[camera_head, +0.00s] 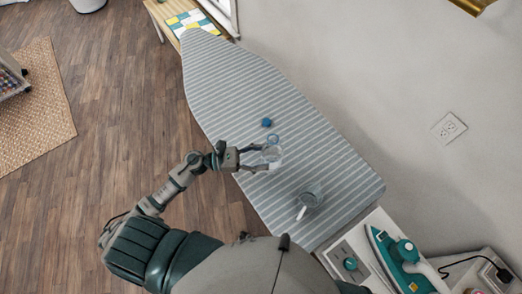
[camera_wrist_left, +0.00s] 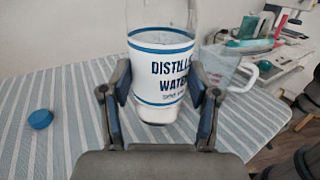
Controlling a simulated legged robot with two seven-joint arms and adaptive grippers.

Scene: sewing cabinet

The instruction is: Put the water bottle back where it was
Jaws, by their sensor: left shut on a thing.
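The clear water bottle (camera_head: 272,153) is over the striped ironing board, between the fingers of my left gripper (camera_head: 263,158). In the left wrist view the bottle (camera_wrist_left: 162,62) looks upright, with a white label reading "DISTILLED WATER" and blue bands; its top is cut off. My left gripper (camera_wrist_left: 160,105) is shut on its lower part, one finger on each side. I cannot tell whether its base touches the board. A blue cap (camera_head: 266,122) lies apart on the board; it also shows in the wrist view (camera_wrist_left: 40,119). My right gripper is not in view.
A clear measuring jug (camera_head: 312,196) with a white handle stands on the board, close beside the bottle. A teal iron (camera_head: 398,256) stands on a white surface beyond the board's near end. The board's far part (camera_head: 222,75) is clear. A wall runs along the right.

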